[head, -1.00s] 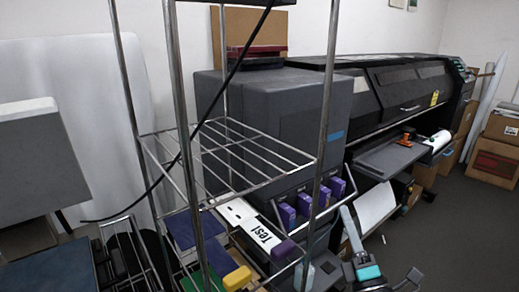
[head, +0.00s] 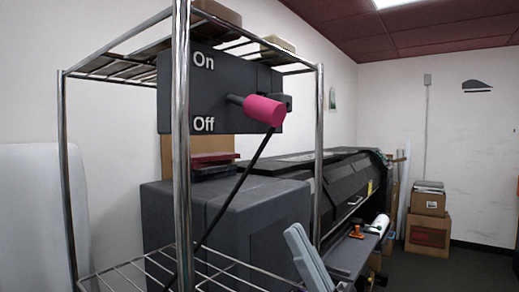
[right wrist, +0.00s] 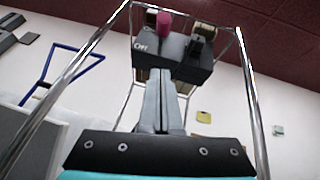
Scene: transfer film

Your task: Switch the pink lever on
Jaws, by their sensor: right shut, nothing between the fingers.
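The pink lever (head: 265,109) sticks out from a dark grey switch box (head: 222,90) mounted high in a wire rack. Its pink knob is nearer the height of the white "Off" label than the "On" label above. My right gripper (head: 296,236) is below and slightly right of the lever, apart from it, pointing up. In the right wrist view its fingers (right wrist: 160,85) are shut and empty, with the pink lever (right wrist: 165,24) and the switch box (right wrist: 176,58) beyond them. My left gripper is out of view.
A chrome rack post (head: 181,190) stands left of the lever, and another post (head: 319,140) stands to its right. A wire shelf (head: 215,270) lies low in the rack. A large grey printer (head: 225,220) stands behind.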

